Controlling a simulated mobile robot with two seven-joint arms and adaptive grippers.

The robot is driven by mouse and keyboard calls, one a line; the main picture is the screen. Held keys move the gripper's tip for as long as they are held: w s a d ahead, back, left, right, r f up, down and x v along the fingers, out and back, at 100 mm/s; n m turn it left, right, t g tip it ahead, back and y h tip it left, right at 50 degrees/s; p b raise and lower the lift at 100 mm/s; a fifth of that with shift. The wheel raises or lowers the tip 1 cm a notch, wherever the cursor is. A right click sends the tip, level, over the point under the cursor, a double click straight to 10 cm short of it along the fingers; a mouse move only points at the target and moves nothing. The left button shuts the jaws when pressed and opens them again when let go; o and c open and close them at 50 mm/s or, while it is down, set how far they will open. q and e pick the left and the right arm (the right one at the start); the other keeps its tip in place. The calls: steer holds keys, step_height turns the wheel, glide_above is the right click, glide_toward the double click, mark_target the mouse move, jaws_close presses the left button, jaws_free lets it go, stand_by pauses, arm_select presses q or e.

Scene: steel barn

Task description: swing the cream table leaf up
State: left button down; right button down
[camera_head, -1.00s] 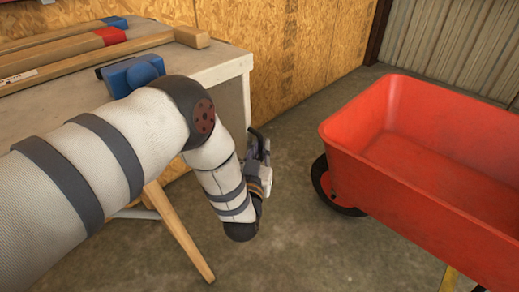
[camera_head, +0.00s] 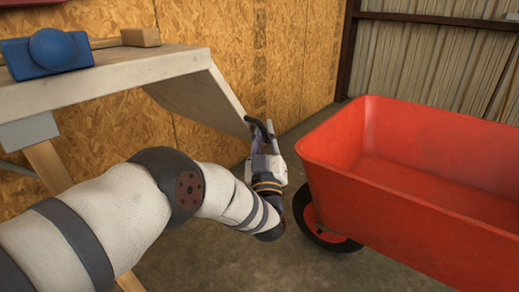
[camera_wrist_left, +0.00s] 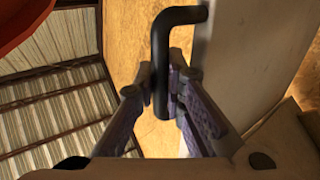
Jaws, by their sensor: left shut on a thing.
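The cream table leaf (camera_head: 203,98) hangs from the right end of the worktable (camera_head: 125,76), slanting down and outward to the right. In the left wrist view the leaf (camera_wrist_left: 240,50) is a pale panel on the right. A black bent handle (camera_wrist_left: 178,17) sticks out from it. My left gripper (camera_wrist_left: 168,82) is shut on the straight part of this handle, one finger on each side. In the head view my left gripper (camera_head: 262,138) is at the leaf's lower outer edge. My right gripper is in neither view.
A red cart (camera_head: 335,165) with a black wheel (camera_head: 325,228) stands close to the right of my left gripper. A blue tool (camera_head: 47,54) and a wooden mallet (camera_head: 140,37) lie on the worktable. A chipboard wall (camera_head: 235,45) is behind the leaf.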

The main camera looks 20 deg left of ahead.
arm_select(q)
steer(key=shift+w+d+r, duration=0.1)
steer(key=shift+w+r, duration=0.05)
steer(key=shift+w, duration=0.1)
steer(key=c, duration=1.9)
jaws_free()
